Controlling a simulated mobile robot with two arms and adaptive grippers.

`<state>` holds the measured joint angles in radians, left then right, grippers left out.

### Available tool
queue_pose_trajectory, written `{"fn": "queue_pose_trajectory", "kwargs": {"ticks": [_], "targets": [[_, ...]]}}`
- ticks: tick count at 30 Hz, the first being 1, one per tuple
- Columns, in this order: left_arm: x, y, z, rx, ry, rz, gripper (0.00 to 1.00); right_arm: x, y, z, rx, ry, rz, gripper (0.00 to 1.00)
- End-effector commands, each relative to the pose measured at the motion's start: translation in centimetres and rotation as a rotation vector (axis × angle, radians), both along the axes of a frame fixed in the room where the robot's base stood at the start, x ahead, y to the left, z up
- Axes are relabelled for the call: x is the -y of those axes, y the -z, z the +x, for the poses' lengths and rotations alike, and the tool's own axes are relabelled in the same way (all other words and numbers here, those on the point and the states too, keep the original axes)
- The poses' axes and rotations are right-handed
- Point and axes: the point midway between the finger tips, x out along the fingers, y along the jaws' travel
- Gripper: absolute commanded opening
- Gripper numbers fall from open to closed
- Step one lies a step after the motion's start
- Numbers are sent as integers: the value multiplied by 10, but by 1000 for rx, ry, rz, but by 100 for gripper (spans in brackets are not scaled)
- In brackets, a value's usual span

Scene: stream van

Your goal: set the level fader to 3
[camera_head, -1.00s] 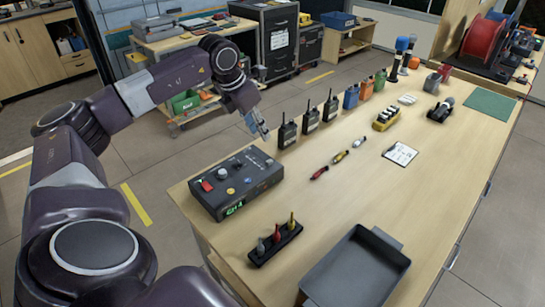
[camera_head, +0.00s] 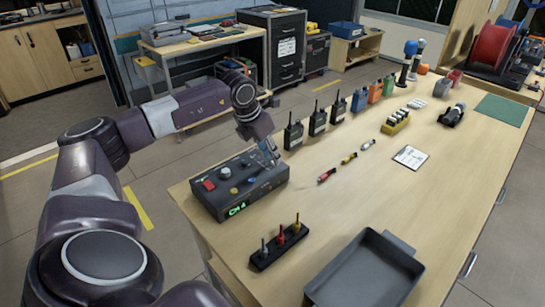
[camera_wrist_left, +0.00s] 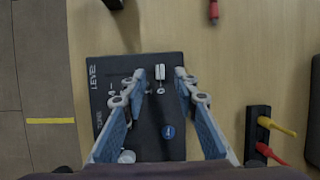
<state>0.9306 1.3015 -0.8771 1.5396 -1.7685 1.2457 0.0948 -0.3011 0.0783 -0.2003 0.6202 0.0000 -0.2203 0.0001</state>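The dark control box (camera_head: 225,200) sits at the near left end of the wooden bench, its green display (camera_head: 237,208) lit. In the left wrist view the box (camera_wrist_left: 110,75) carries a sideways "LEVEL" label (camera_wrist_left: 95,79) and a pale fader cap (camera_wrist_left: 160,72). My left gripper (camera_head: 272,158) is over the right end of the box, pointing down. In the wrist view my left gripper (camera_wrist_left: 160,80) is open, its fingertips on either side of the cap, with gaps visible. The fader's scale is too small to read. My right gripper is not in view.
A blue knob (camera_wrist_left: 168,131) is between the finger bases. Radios (camera_head: 294,134) stand behind the box. A rack of coloured plugs (camera_head: 279,246) and a grey tray (camera_head: 366,275) are in front.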

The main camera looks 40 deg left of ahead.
Motion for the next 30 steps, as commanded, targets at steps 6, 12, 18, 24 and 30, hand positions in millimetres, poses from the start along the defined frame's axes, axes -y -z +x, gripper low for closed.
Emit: {"fn": "queue_pose_trajectory", "kwargs": {"ticks": [6, 12, 18, 24, 30], "targets": [[1, 18, 8, 0, 1, 0, 28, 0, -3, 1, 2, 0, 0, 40], [0, 21, 9, 1, 0, 1, 28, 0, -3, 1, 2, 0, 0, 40], [0, 21, 9, 1, 0, 1, 15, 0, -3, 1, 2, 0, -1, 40], [0, 20, 9, 1, 0, 1, 0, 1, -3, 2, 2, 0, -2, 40], [0, 20, 9, 1, 0, 1, 0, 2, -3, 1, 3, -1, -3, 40]]}}
